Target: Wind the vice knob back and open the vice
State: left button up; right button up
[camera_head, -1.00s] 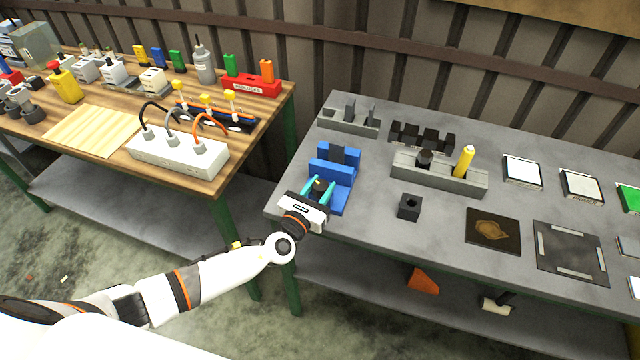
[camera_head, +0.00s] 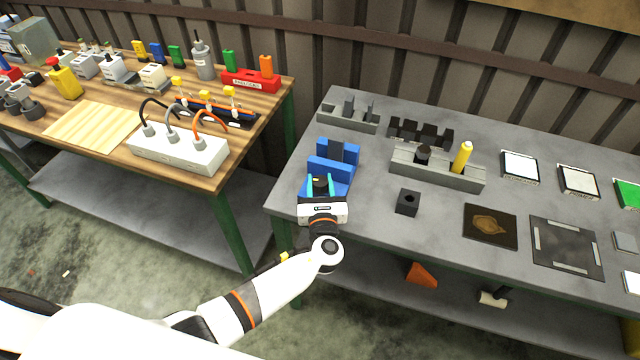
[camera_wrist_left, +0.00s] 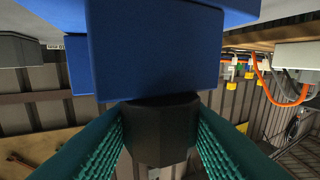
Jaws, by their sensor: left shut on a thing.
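The blue vice (camera_head: 334,164) stands near the left edge of the grey table, and a dark piece (camera_head: 337,150) shows between its blue blocks. It fills the top of the left wrist view (camera_wrist_left: 155,55). Its black knob (camera_head: 320,185) faces the front; in the wrist view the knob (camera_wrist_left: 160,132) sits between two teal fingers. My left gripper (camera_head: 320,188) is shut on the knob, with a finger on each side. My right gripper is in neither view.
A small black block (camera_head: 408,203) with a hole lies right of the vice. A grey holder (camera_head: 437,170) with a yellow peg stands behind it. A wooden table (camera_head: 100,128) with a white power strip (camera_head: 178,150) is to the left, across a gap.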

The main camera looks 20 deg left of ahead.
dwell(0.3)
pick_arm(q)
jog(key=o, duration=1)
jog(key=b+v, duration=0.2)
jog(key=v, duration=1)
jog(key=shift+b, duration=0.35)
